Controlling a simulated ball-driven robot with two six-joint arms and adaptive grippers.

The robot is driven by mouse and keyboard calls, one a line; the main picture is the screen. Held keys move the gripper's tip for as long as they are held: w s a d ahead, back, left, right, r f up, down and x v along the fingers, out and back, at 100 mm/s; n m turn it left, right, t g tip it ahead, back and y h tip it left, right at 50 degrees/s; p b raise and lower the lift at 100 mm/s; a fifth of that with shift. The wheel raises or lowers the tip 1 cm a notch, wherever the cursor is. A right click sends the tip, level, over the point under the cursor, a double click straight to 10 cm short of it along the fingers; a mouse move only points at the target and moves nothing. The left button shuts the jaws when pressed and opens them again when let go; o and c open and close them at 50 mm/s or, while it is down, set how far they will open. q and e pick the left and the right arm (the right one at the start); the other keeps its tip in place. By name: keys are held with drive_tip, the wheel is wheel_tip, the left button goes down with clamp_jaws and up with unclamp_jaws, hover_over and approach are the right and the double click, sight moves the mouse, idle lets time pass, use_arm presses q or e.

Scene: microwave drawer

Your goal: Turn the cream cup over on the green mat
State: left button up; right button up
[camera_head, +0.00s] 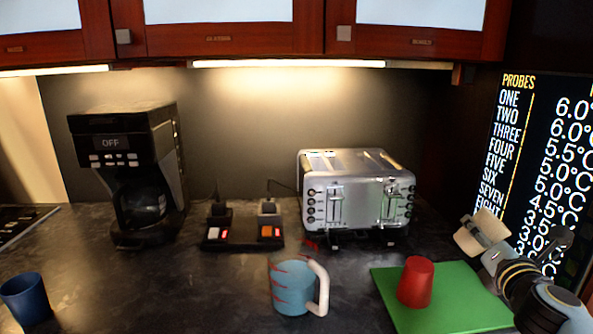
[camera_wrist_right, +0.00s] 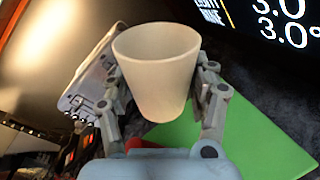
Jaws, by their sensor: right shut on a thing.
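The cream cup (camera_head: 467,240) is held in the air above the back right part of the green mat (camera_head: 450,313), tilted over in the head view. My right gripper (camera_head: 492,252) is shut on it. In the right wrist view the cream cup (camera_wrist_right: 158,85) sits between the two fingers of my right gripper (camera_wrist_right: 160,95), one on each side, with its wide end toward the top of the picture. The green mat (camera_wrist_right: 250,140) shows behind and below it there. My left gripper is in neither view.
A red cup (camera_head: 415,282) stands on the mat's left part. A blue mug (camera_head: 290,288) with a white handle stands left of the mat. A toaster (camera_head: 357,190) is behind, a coffee maker (camera_head: 130,170) and dark blue cup (camera_head: 25,298) at left. The mat's right part is clear.

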drive_tip(key=m+b, duration=0.1)
drive_tip(key=m, duration=0.2)
drive_tip(key=shift+f+m+b, duration=0.3)
drive_tip(key=shift+f+b, duration=0.05)
drive_tip(key=shift+r, duration=0.25)
